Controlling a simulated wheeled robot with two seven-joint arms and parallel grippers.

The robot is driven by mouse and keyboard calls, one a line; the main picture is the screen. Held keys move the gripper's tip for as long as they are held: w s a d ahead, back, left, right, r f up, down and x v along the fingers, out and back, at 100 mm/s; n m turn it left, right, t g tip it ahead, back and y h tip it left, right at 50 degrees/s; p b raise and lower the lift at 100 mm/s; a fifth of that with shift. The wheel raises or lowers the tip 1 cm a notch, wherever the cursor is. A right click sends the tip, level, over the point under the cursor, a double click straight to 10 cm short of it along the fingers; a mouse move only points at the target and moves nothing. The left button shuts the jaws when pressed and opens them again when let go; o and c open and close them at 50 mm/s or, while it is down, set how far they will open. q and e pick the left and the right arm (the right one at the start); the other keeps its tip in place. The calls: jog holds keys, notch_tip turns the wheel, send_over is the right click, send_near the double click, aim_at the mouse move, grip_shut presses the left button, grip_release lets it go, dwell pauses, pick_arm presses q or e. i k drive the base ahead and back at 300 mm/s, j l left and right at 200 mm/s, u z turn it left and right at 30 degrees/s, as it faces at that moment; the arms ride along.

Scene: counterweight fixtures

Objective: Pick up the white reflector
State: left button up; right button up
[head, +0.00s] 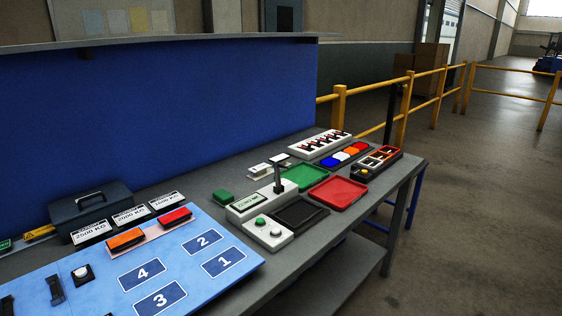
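A small white disc (341,156), which looks like the white reflector, lies in a dark rack (345,164) towards the far right end of the bench. It sits in a row between a blue disc (328,162) and an orange disc (351,151), with a red disc (361,146) at the far end. Neither of my grippers shows in the head view, so their states are hidden.
A red tray (338,192), a green tray (305,177) and a white fixture with a dark post (278,180) stand nearer than the rack. A white block with black-and-red parts (320,143) stands behind it. A divided box (377,161) is to its right.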

aim_at(281, 157)
jog(key=u, duration=2.75)
jog(key=z, duration=2.75)
jog(key=i+l, duration=0.35)
jog(key=l+z, duration=0.05)
